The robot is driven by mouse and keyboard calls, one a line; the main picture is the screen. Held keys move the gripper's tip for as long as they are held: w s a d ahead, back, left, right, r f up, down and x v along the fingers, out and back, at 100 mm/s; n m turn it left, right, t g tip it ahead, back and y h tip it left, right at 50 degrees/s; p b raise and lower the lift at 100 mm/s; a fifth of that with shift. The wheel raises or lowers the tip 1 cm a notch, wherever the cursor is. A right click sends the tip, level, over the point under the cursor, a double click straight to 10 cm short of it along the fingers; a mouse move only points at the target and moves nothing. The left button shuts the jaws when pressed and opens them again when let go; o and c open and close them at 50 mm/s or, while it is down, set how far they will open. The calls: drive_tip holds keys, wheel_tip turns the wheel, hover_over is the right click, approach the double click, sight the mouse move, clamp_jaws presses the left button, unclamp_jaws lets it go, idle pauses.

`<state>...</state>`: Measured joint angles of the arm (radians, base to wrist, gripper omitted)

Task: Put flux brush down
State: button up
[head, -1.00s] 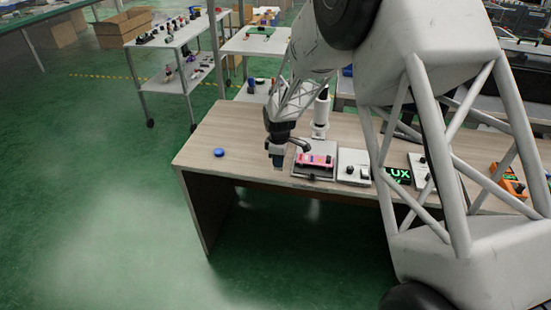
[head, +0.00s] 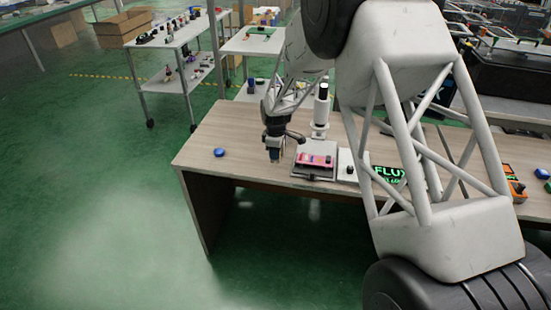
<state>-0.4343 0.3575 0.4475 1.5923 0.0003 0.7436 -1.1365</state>
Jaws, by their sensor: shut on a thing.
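My gripper (head: 274,157) points down over the left part of the wooden table (head: 225,125), just left of a device with a pink and red display (head: 316,160). Its jaws are small in this view. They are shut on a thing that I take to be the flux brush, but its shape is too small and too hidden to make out. I cannot tell whether it touches the table top.
A blue round object (head: 219,152) lies left of my gripper. A white upright cylinder (head: 321,105) stands behind the display device. A sign with green letters "FLUX" (head: 388,172) is partly behind my arm. The table's left end is mostly clear.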

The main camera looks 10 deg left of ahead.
drive_tip(key=shift+f, duration=1.5)
drive_tip(key=shift+f, duration=0.15)
drive_tip(key=o, duration=0.9)
wheel_tip(320, 180, up, 12)
drive_tip(key=shift+r, duration=0.2)
